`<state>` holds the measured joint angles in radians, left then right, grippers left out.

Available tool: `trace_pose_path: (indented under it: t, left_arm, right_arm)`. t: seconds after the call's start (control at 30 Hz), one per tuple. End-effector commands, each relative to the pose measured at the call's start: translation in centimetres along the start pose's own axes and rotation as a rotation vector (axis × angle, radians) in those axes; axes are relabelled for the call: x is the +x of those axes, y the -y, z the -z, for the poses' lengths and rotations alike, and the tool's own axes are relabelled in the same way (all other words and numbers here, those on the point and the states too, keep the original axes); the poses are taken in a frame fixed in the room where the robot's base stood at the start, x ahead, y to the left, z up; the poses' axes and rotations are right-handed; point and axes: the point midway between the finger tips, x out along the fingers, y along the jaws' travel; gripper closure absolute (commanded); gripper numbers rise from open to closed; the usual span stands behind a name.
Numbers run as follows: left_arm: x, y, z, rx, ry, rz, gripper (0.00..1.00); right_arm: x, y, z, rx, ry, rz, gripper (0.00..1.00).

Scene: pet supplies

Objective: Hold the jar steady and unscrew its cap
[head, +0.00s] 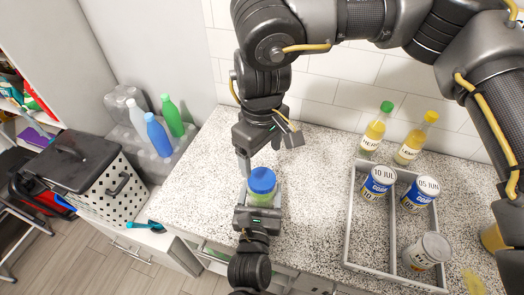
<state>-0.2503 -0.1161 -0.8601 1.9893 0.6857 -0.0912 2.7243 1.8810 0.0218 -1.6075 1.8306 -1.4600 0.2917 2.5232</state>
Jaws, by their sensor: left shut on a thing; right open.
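The jar (260,198) stands on the speckled counter near its front left part. It has a clear, greenish body and a blue cap (262,180) on top. My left gripper (260,205) comes from below and is shut on the jar's body, with a finger on each side. My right gripper (268,150) hangs above and slightly behind the jar, pointing down. It is open and empty, its fingers spread apart above the cap's level. The lower part of the jar is hidden behind my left gripper.
A grey divided tray (348,230) on the right holds several cans, one (427,250) nearer the front. Two yellow bottles with green (374,130) and yellow (412,138) caps stand behind it. A perforated bin (98,190) and bottles are left, off the counter. The counter between jar and tray is clear.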

Motion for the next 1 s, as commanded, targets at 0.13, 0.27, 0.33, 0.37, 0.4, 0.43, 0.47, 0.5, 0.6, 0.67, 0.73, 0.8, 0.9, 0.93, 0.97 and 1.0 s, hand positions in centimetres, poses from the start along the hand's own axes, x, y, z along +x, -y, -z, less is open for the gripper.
trace_pose_path:
  t: [0.13, 0.27, 0.33, 0.37, 0.4, 0.43, 0.47, 0.5, 0.6, 0.67, 0.73, 0.8, 0.9, 0.93, 0.97, 1.0]
  left_arm:
    - [0.0, 0.0, 0.0, 0.0, 0.0, 0.0, 0.96]
    - [0.0, 0.0, 0.0, 0.0, 0.0, 0.0, 0.96]
    - [0.0, 0.0, 0.0, 0.0, 0.0, 0.0, 0.96]
    - [0.0, 0.0, 0.0, 0.0, 0.0, 0.0, 0.96]
    - [0.0, 0.0, 0.0, 0.0, 0.0, 0.0, 0.96]
    - [0.0, 0.0, 0.0, 0.0, 0.0, 0.0, 0.96]
    - [0.0, 0.0, 0.0, 0.0, 0.0, 0.0, 0.96]
    - [0.0, 0.0, 0.0, 0.0, 0.0, 0.0, 0.96]
    - [0.0, 0.0, 0.0, 0.0, 0.0, 0.0, 0.96]
    - [0.0, 0.0, 0.0, 0.0, 0.0, 0.0, 0.96]
    - [0.0, 0.0, 0.0, 0.0, 0.0, 0.0, 0.96]
    - [0.0, 0.0, 0.0, 0.0, 0.0, 0.0, 0.96]
    - [0.0, 0.0, 0.0, 0.0, 0.0, 0.0, 0.96]
    - [0.0, 0.0, 0.0, 0.0, 0.0, 0.0, 0.96]
    - [0.0, 0.0, 0.0, 0.0, 0.0, 0.0, 0.96]
    - [0.0, 0.0, 0.0, 0.0, 0.0, 0.0, 0.96]
  right_arm:
    - [0.2, 0.0, 0.0, 0.006, 0.001, 0.0, 0.21]
    - [1.4, 0.0, 0.0, 0.004, 0.003, 0.001, 0.21]
    - [2.5, 0.0, -0.1, 0.004, 0.003, 0.001, 0.21]
    - [3.0, 0.1, -0.1, 0.004, 0.004, 0.002, 0.21]
    - [3.6, 0.0, -0.1, 0.003, 0.003, 0.001, 0.21]
    - [4.1, 0.0, -0.1, 0.003, 0.003, 0.0, 0.21]
    - [4.5, 0.0, -0.1, 0.003, 0.003, 0.001, 0.21]
    - [5.1, 0.0, -0.1, 0.003, 0.003, 0.001, 0.21]
    - [6.4, 0.0, -0.1, 0.004, 0.003, 0.001, 0.21]
    - [7.0, 0.0, 0.0, 0.004, 0.001, 0.0, 0.21]
    - [7.5, 0.0, -0.1, 0.004, 0.002, 0.0, 0.21]
    - [7.8, 0.0, 0.0, 0.004, 0.001, 0.001, 0.21]
    - [8.0, 0.0, 0.0, 0.004, 0.0, 0.001, 0.21]
    - [8.0, 0.0, 0.0, 0.003, 0.0, 0.001, 0.21]
    - [8.0, 0.0, 0.0, 0.003, 0.0, 0.001, 0.21]
    - [8.0, 0.0, 0.0, 0.003, 0.0, 0.001, 0.21]
